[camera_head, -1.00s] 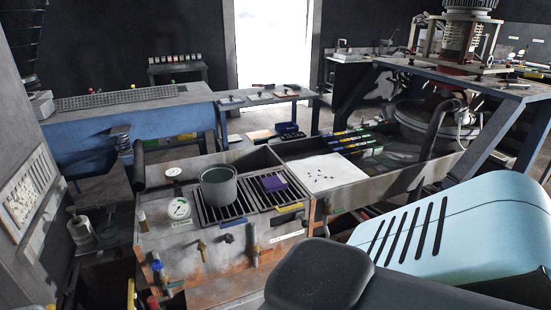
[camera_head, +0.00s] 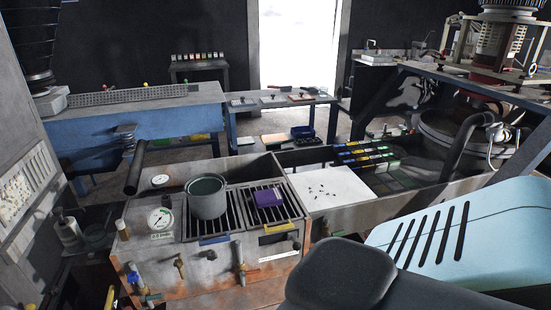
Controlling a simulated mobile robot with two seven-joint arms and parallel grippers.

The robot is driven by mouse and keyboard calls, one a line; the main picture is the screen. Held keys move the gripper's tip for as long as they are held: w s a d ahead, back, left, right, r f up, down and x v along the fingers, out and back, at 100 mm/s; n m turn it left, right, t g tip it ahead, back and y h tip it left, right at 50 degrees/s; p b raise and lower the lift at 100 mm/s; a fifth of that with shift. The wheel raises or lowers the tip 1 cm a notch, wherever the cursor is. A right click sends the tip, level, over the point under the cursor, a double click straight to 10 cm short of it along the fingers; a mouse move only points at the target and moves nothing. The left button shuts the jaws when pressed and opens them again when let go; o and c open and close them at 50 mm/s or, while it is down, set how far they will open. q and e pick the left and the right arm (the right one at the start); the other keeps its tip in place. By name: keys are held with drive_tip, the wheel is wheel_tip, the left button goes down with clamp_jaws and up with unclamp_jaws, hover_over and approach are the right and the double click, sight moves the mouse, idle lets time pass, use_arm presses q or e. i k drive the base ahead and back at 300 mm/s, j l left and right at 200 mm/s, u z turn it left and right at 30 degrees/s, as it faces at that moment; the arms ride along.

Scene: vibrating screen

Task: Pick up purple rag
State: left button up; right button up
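The purple rag (camera_head: 267,198) lies folded into a small block on the right-hand dark grate of the metal workbench (camera_head: 180,268). A grey-green pot (camera_head: 206,197) stands on the grate to its left, with a small gap between them. Neither of my grippers is in view. A dark rounded part and a light blue slotted cover fill the lower right and hide what lies behind them.
Pressure gauges (camera_head: 160,219) sit left of the pot. Brass valves (camera_head: 240,263) stick out of the bench front. A white sheet with dark bits (camera_head: 330,188) lies right of the grates. A dark pipe (camera_head: 136,168) rises at the bench's back left.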

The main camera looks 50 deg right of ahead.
sight(273, 197)
drive_tip(key=k+l, duration=0.1)
drive_tip(key=l, duration=0.35)
drive_tip(key=k+l, duration=0.1)
drive_tip(key=l, duration=0.8)
drive_tip(key=k+l, duration=0.15)
drive_tip(key=l, duration=0.3)
